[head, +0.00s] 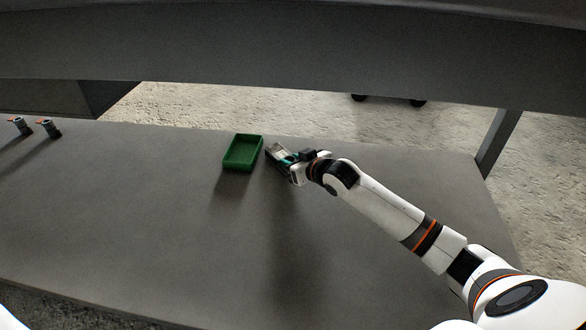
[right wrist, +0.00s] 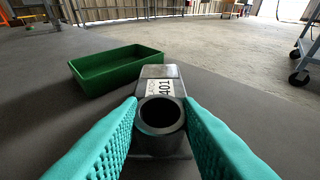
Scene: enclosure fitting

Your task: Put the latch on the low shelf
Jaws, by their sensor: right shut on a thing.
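The latch (right wrist: 163,100) is a dark grey metal piece with a round hollow barrel and a white label reading 401. My right gripper (right wrist: 162,118) is shut on it, with one teal finger on each side of the barrel. In the head view the right gripper (head: 283,156) and the latch (head: 274,148) are just right of a green tray. The wide grey shelf surface (head: 150,220) lies below them under a dark overhead panel; I cannot tell whether the latch touches it. My left gripper is not in view.
The green tray (head: 231,167) stands on the grey surface and looks empty; it also shows in the right wrist view (right wrist: 95,80). Two small orange-and-grey parts (head: 48,128) stand at the far left. A dark panel (head: 300,60) spans overhead. The middle surface is clear.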

